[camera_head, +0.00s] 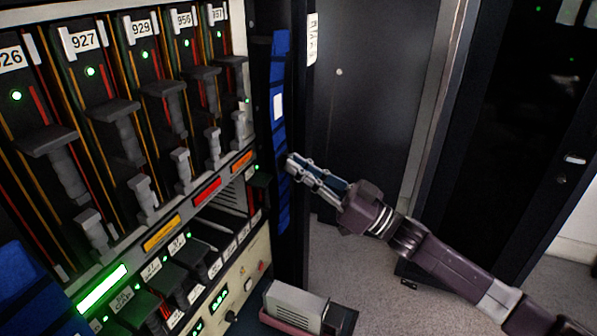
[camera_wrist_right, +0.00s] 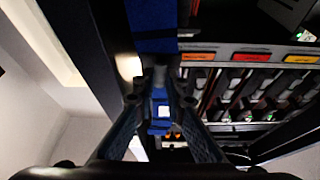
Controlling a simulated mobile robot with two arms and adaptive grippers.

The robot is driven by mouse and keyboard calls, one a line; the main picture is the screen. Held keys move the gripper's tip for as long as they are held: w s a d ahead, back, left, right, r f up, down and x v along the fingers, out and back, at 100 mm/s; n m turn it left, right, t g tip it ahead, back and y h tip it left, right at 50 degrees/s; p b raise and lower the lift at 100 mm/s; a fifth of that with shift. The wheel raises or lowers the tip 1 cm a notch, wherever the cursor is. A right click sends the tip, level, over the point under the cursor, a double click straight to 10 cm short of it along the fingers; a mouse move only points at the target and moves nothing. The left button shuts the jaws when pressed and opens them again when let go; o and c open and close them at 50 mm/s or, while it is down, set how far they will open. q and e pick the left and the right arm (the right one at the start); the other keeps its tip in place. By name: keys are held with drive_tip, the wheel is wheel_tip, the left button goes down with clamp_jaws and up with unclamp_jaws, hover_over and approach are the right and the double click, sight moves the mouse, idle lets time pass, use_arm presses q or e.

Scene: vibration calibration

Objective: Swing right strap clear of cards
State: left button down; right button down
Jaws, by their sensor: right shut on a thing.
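The right strap (camera_head: 280,75) is a blue band with a white patch, running down the rack's right side post. My right gripper (camera_head: 290,166) is shut on the right strap at about mid-height. In the right wrist view the strap (camera_wrist_right: 153,22) comes down from the top to the fingertips (camera_wrist_right: 160,88) and shows again between the fingers. The cards (camera_head: 120,130) stand in a row in the rack, left of the strap, with number labels and grey handles. The strap lies beside the last card, not across the card fronts. My left gripper is not in view.
A blue band (camera_head: 28,290) shows at the rack's lower left. Coloured labels (camera_head: 207,190) line the shelf below the cards. A grey box (camera_head: 295,305) sits low in front of the rack. Dark cabinets (camera_head: 520,130) stand at right, with open floor (camera_head: 350,265) between.

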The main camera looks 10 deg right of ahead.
drive_tip(key=c, duration=2)
unclamp_jaws()
drive_tip(key=shift+o, duration=0.2)
drive_tip(key=v, duration=1.2)
